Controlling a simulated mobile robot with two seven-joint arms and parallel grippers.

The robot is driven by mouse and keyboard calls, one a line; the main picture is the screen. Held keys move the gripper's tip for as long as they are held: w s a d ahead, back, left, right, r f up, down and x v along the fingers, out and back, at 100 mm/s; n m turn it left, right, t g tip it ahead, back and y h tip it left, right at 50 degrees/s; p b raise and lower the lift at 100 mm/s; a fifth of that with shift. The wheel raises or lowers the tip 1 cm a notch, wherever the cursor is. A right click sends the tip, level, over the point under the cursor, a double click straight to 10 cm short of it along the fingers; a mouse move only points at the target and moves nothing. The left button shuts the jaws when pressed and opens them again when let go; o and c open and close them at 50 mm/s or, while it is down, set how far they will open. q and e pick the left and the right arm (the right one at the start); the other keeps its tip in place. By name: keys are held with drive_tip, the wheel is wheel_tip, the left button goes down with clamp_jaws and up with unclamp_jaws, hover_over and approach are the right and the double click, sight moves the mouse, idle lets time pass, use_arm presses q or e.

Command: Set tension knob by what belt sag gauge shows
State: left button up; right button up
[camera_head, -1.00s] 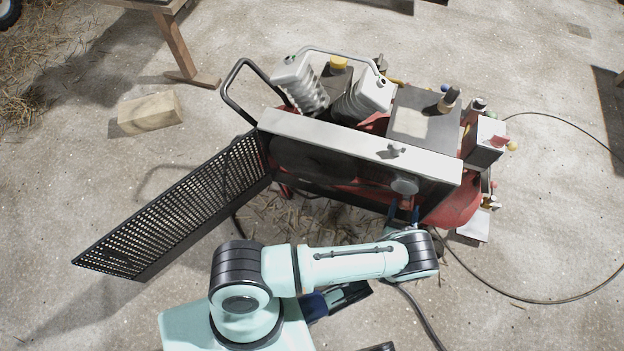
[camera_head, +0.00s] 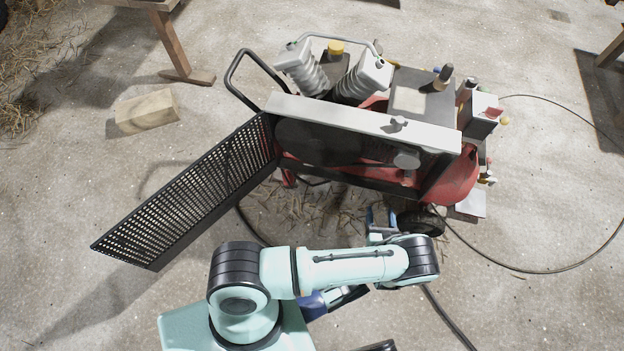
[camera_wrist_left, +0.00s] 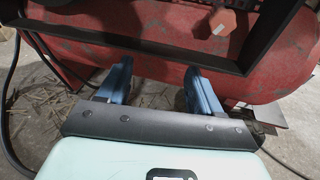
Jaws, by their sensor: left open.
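The red compressor (camera_head: 455,185) stands in the middle of the head view with its black mesh guard (camera_head: 190,205) swung open to the left. A small grey knob (camera_head: 398,123) sits on its pale top bar, and a round grey part (camera_head: 406,159) is below it. In the left wrist view a reddish faceted knob (camera_wrist_left: 224,22) shows at the top, inside the black frame (camera_wrist_left: 150,42). Which is the tension knob, I cannot tell; no sag gauge reading is legible. My left gripper (camera_wrist_left: 158,78) is open and empty, below the knob; its blue fingers (camera_head: 378,218) show in the head view.
A timber block (camera_head: 147,112) lies on the floor at left, near a wooden trestle (camera_head: 172,45). A dark hose (camera_head: 560,268) loops across the floor at right. A black wheel (camera_head: 420,222) is close beside my left gripper. Straw lies under the compressor.

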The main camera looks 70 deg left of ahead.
use_arm(q)
drive_tip(key=s+a+f+n+g+h, duration=0.1)
drive_tip(key=s+f+n+g+h, duration=0.1)
drive_tip(key=s, duration=0.5)
drive_tip(key=s+a+f+n+g+h, duration=0.1)
drive_tip(key=s+f+n+g+h, duration=0.1)
drive_tip(key=s+n+g, duration=0.2)
drive_tip(key=s+f+n+g+h, duration=0.2)
drive_tip(key=s+g, duration=0.5)
drive_tip(key=s, duration=0.5)
drive_tip(key=shift+s+a+f+n, duration=0.25)
drive_tip(key=shift+a+f+n, duration=0.2)
drive_tip(key=shift+n, duration=0.35)
